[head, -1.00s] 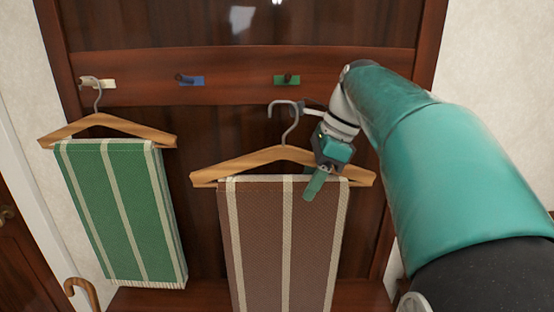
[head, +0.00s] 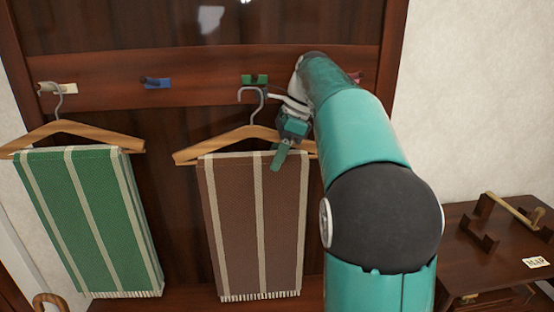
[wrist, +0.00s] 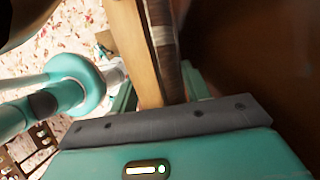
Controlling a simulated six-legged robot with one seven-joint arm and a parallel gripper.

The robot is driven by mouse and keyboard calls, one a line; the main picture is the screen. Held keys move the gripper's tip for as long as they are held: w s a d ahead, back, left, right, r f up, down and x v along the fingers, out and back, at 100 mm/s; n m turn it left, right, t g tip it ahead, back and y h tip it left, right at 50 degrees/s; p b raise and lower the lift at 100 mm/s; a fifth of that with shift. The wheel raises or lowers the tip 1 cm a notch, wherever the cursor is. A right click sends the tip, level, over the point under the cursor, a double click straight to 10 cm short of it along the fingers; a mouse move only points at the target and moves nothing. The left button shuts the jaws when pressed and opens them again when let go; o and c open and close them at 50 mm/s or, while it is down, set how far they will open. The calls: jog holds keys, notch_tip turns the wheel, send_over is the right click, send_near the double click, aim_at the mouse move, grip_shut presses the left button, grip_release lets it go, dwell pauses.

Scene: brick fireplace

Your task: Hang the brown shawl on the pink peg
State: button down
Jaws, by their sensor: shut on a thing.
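The brown shawl (head: 232,225) with cream stripes hangs over a wooden hanger (head: 215,145) with a grey hook. My gripper (head: 284,145) is shut on this hanger, right of its hook, and holds it in front of the rack board. The hook's open end is near the green peg (head: 250,79), just below it in the picture; I cannot tell the depth between them. The pink peg (head: 356,77) shows partly at the right end of the board, behind my arm. In the wrist view, the hanger's wood (wrist: 137,50) and the shawl's edge (wrist: 165,45) rise beyond the gripper.
A green striped shawl (head: 90,215) hangs on a hanger from the white peg (head: 62,88) at the left. The blue peg (head: 157,83) is bare. A dark side table (head: 480,240) with a wooden stand and a small card is at right. A cane handle (head: 48,300) shows lower left.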

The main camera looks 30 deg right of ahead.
jog(key=shift+f, duration=0.85)
jog(key=c, duration=0.7)
grip_release()
jog(key=v, duration=1.2)
